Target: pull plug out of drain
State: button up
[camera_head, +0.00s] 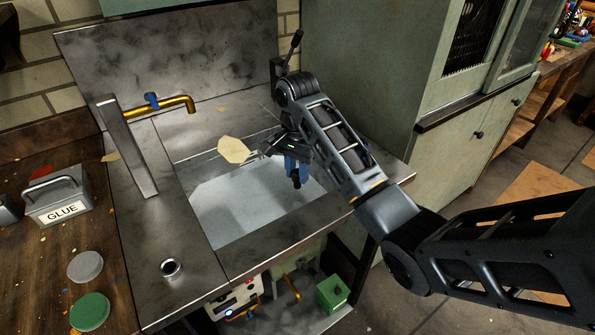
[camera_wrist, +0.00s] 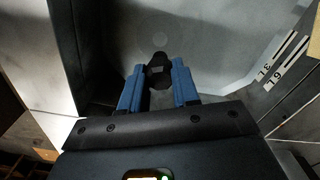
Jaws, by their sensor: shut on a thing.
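My gripper (camera_head: 297,170) reaches down into the metal sink (camera_head: 250,265) near the right end of its basin. Its blue fingers are shut on a small dark piece, which appears to be the plug (camera_head: 296,181), just below the fingertips. In the wrist view, the fingers of my gripper (camera_wrist: 158,85) stand on either side of this dark plug (camera_wrist: 158,62). I cannot tell whether the plug is seated or lifted. The drain opening is not clearly seen. The basin's inside is pale grey.
A brass tap (camera_head: 178,104) stands at the sink's back left. A cream scrap (camera_head: 233,150) shows near the basin's back edge. A grey GLUE box (camera_head: 58,196) and a green lid (camera_head: 90,311) are on the left bench. A green cabinet (camera_head: 385,100) stands behind my arm.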

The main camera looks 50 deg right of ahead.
jog(key=shift+f, duration=1)
